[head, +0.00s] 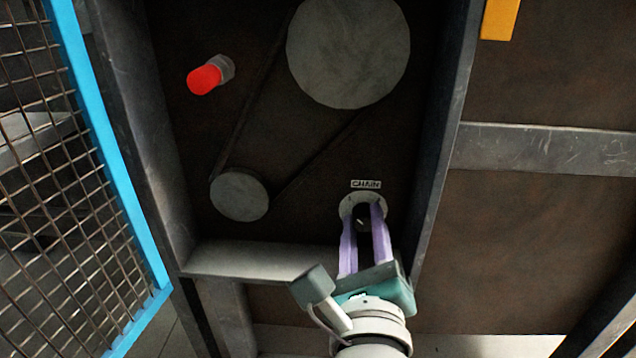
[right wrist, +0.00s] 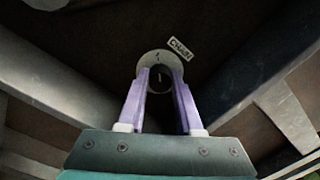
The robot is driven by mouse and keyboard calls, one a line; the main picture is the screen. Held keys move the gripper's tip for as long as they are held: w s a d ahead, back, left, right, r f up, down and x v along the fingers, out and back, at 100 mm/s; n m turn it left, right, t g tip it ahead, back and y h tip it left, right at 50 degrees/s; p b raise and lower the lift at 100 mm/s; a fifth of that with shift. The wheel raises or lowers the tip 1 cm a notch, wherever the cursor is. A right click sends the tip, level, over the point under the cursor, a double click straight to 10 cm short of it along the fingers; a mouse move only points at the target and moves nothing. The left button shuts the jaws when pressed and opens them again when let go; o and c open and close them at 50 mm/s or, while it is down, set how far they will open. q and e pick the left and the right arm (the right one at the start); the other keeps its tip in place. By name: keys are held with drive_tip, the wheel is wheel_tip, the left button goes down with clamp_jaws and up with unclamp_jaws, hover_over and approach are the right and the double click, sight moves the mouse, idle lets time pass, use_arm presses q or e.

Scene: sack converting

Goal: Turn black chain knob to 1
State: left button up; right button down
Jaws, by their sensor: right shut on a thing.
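The black chain knob (head: 361,217) sits on a round pale dial plate (head: 349,206) under a small "CHAIN" label (head: 366,184), low on the dark panel. My right gripper (head: 362,212) reaches up from below, its two purple fingers on either side of the knob and shut on it. In the right wrist view the knob (right wrist: 159,79) shows between the fingertips (right wrist: 160,77), with a pale mark on its face. The dial plate (right wrist: 155,57) shows a mark near its top; its numbers are too small to read. My left gripper is not in view.
A large grey pulley (head: 348,50) and a small one (head: 239,195) are joined by a belt. A red button (head: 204,79) sticks out at upper left. A metal frame (head: 260,260) surrounds the recess. A blue-edged mesh door (head: 110,170) stands open at left.

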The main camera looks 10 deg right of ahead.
drive_tip(key=c, duration=0.6)
unclamp_jaws()
drive_tip(key=shift+p+v, duration=1.3)
drive_tip(key=shift+v, duration=3.7)
